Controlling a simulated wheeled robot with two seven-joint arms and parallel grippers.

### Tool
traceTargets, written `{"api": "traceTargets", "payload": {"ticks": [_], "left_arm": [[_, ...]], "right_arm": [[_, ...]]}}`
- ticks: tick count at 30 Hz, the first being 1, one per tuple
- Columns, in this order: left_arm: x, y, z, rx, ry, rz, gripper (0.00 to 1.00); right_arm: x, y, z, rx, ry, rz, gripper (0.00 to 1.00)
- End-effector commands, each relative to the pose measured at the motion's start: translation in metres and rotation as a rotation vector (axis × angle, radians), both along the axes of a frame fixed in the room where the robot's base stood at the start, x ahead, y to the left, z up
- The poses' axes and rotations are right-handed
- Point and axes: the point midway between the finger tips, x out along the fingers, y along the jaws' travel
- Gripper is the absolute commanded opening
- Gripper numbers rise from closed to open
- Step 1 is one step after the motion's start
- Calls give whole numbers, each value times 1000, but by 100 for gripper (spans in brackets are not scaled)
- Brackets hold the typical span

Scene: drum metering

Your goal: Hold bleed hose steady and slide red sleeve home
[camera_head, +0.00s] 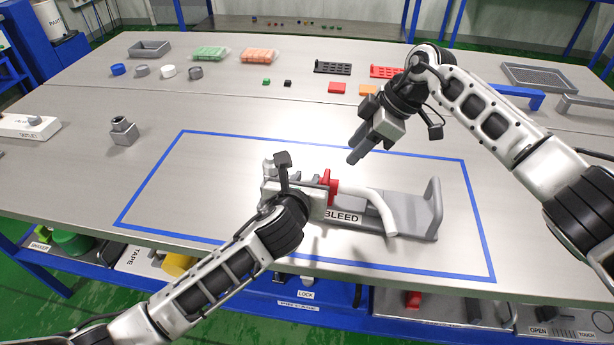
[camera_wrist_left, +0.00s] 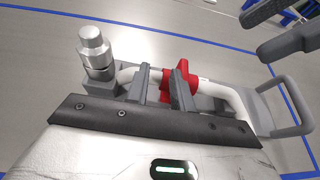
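The white bleed hose (camera_head: 383,207) runs along a grey fixture labelled BLEED (camera_head: 408,214) and bends down at its right end. The red sleeve (camera_head: 329,187) is around the hose near the fixture's left part. My left gripper (camera_wrist_left: 160,78) is over the hose, its fingers apart, with the red sleeve (camera_wrist_left: 182,72) beside its right finger. I cannot tell whether the fingers touch hose or sleeve. A silver fitting (camera_wrist_left: 95,45) stands at the left end. My right gripper (camera_head: 357,152) is open and empty above and behind the fixture; its separated fingers show in the left wrist view (camera_wrist_left: 252,35).
A blue tape outline (camera_head: 465,200) surrounds the fixture. The fixture's upright grey handle (camera_head: 433,200) rises at its right end. A small grey block (camera_head: 123,131) stands to the left. Trays and small parts lie at the back. Table inside the outline is mostly clear.

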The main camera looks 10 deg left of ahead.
Motion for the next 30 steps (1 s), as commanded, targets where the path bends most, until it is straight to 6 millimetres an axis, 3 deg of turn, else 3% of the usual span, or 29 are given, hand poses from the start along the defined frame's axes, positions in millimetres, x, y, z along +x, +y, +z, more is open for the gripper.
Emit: {"api": "traceTargets", "payload": {"ticks": [6, 15, 18, 30], "left_arm": [[15, -1, -6, -1, 0, 0, 24], [16, -1, -7, -1, 0, -1, 24], [16, -1, -7, -1, 0, 0, 0], [16, -1, -7, -1, 0, 0, 0]], "right_arm": [[0, 0, 0, 0, 0, 0, 36], [0, 0, 0, 0, 0, 0, 36], [0, 0, 0, 0, 0, 0, 36], [0, 0, 0, 0, 0, 0, 36]]}}
